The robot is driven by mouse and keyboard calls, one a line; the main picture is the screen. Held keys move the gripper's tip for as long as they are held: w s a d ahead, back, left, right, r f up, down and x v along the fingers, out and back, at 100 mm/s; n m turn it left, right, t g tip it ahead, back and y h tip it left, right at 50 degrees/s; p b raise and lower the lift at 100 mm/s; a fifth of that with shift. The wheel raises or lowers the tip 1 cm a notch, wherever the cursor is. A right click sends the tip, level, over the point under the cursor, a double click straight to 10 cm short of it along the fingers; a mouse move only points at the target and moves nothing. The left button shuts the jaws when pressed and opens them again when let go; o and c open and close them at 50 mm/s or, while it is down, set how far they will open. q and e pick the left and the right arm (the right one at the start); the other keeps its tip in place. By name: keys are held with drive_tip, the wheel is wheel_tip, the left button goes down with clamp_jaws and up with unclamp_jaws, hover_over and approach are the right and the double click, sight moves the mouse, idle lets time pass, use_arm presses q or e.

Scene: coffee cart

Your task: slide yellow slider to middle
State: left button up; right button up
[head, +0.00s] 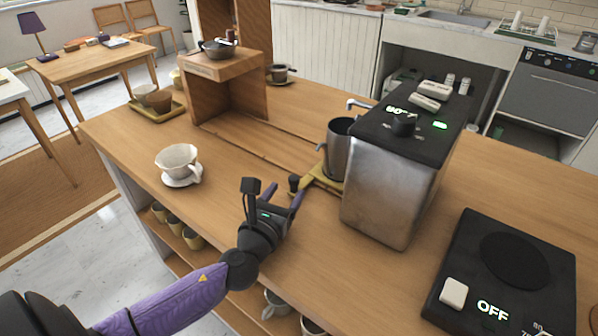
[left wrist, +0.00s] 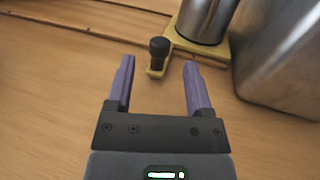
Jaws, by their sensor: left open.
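The yellow slider (head: 317,180) is a flat plate on the counter, with a small black knob (head: 294,183) at its near left end. A metal pitcher (head: 338,150) stands on the slider, close to the metal machine. In the left wrist view the knob (left wrist: 159,48) stands upright on the slider's arm (left wrist: 155,73), just beyond my open fingers. My left gripper (head: 284,190) is open and empty, low over the counter. In the left wrist view its purple fingertips (left wrist: 158,64) are apart, one on each side of the knob's line. My right gripper is not in view.
A long groove (head: 242,157) runs along the counter from the slider toward the wooden stand (head: 228,85). The steel machine (head: 388,180) stands right of the slider. A white dripper cup (head: 179,163) sits to the left. A black scale-like plate (head: 505,275) lies at the right.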

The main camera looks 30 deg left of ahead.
sight(292, 184)
use_arm(q)
drive_tip(key=w, duration=0.4)
drive_tip(key=w+a+b, duration=0.1)
drive_tip(key=w, duration=0.1)
drive_tip(key=shift+w+a, duration=0.1)
drive_tip(key=shift+w, duration=0.25)
clamp_jaws()
idle(0.6)
idle(0.4)
